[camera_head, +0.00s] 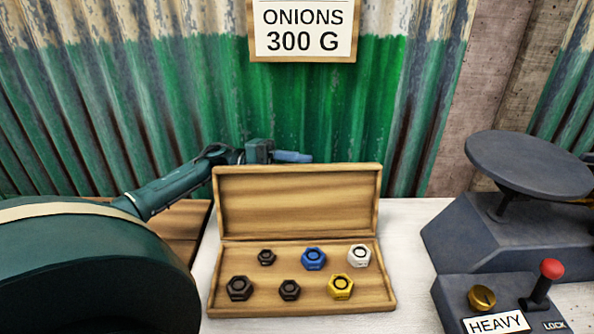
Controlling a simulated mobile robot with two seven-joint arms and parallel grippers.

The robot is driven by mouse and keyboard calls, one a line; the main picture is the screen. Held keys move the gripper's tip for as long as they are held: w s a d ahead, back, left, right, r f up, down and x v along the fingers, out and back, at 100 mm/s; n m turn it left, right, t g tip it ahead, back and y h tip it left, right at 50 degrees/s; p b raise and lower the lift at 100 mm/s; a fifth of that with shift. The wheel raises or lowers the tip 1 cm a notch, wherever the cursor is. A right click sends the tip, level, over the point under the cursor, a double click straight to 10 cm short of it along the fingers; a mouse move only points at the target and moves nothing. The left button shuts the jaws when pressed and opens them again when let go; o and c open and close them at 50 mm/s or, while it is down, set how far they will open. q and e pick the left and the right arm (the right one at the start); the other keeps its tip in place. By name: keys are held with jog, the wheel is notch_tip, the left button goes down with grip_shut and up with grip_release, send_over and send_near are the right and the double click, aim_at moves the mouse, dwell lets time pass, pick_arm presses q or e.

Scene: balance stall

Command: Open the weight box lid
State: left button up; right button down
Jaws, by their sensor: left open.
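The wooden weight box (216,303) stands on the white table in front of me. Its lid (298,205) is up, standing nearly upright at the back of the box. Several hex weights sit in the box: dark ones (239,288), a blue one (313,258), a white one (359,255) and a yellow one (341,286). My left gripper (300,157) is behind the lid's top edge, open, with its fingers partly hidden by the lid. I cannot tell whether it touches the lid. My right gripper is not in view.
A dark grey scale (528,165) stands at the right. In front of it is a control box with a red-knobbed lever (551,269), a brass knob (481,298) and a HEAVY label. A sign reading ONIONS 300 G (303,30) hangs on the corrugated wall.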

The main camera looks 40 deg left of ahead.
aim_at(298, 171)
pick_arm(q)
jog(key=shift+c, duration=0.4)
grip_shut()
